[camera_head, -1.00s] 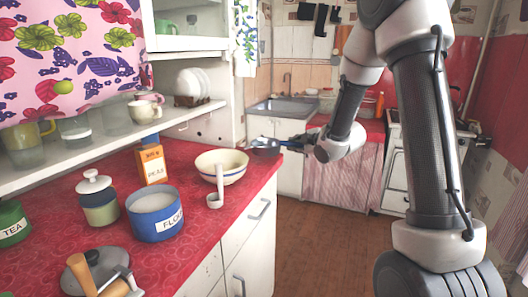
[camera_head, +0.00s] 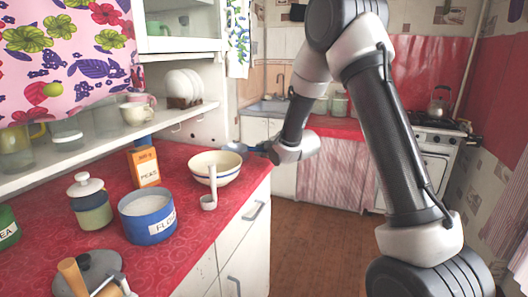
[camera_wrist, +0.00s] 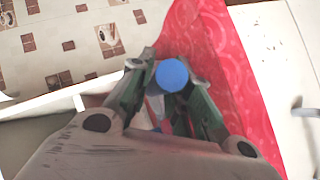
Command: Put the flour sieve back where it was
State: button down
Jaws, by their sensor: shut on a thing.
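My gripper (camera_head: 266,149) is shut on the flour sieve (camera_head: 235,147), holding it out level just beyond the bowl near the counter's far end. In the wrist view, the blue round handle end (camera_wrist: 172,75) sits between my fingers (camera_wrist: 168,98), over the red counter cloth; the sieve's head is hidden there. The blue FLOUR tin (camera_head: 147,216) stands open on the counter, with white flour inside.
Floor (camera_head: 310,240) is clear.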

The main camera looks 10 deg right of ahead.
jog(key=shift+f, duration=0.15)
jog(key=c, duration=1.3)
grip_release()
